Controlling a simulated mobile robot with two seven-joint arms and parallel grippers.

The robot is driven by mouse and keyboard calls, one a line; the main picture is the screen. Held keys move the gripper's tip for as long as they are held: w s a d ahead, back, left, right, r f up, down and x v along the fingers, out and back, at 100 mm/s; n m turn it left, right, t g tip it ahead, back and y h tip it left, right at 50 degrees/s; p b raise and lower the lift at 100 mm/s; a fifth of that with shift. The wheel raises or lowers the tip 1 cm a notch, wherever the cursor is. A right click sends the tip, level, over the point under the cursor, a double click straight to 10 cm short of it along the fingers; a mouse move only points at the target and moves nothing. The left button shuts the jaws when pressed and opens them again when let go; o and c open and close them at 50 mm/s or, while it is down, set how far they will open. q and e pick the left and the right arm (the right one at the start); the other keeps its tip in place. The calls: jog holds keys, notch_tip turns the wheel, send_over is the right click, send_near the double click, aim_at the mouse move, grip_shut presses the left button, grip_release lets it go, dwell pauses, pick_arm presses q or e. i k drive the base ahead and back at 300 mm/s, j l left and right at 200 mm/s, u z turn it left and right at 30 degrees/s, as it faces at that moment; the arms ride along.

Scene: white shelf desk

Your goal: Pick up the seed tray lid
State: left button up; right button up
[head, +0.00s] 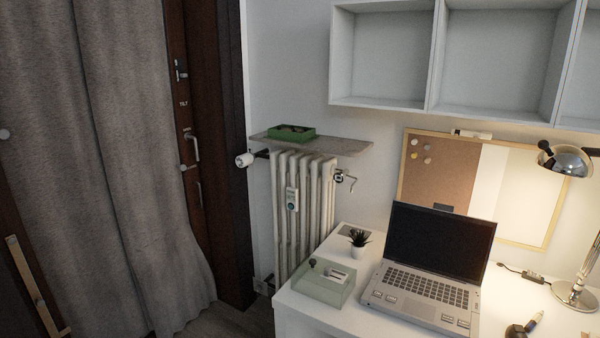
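A green seed tray (291,134) with dark contents sits on the shelf board above the radiator. A pale green, box-shaped thing (322,291) lies at the left front corner of the white desk. Small pale and dark items show within its outline. I cannot tell whether it is the seed tray lid or an open box. No separate lid shows clearly on the green tray. Neither of my grippers is in view.
The desk (343,318) also holds an open laptop (430,262), a small potted plant (358,242) and a lamp (566,160). The radiator (303,200) stands left of the desk, beneath the shelf board (345,147). Wall cubbies (432,108) hang above. A curtain (100,150) is at left.

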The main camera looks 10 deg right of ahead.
aim_at(308, 279)
jog(key=i+j+z, duration=0.1)
jog(key=z, duration=0.7)
jog(key=i+j+z, duration=0.4)
jog(key=j, duration=0.15)
jog(key=i+j+z, duration=0.15)
jog(key=j, duration=0.15)
jog(key=i+j+z, duration=0.1)
jog(key=j, duration=0.35)
jog(key=i+j+z, duration=0.1)
jog(key=j, duration=0.3)
jog(key=i, duration=0.05)
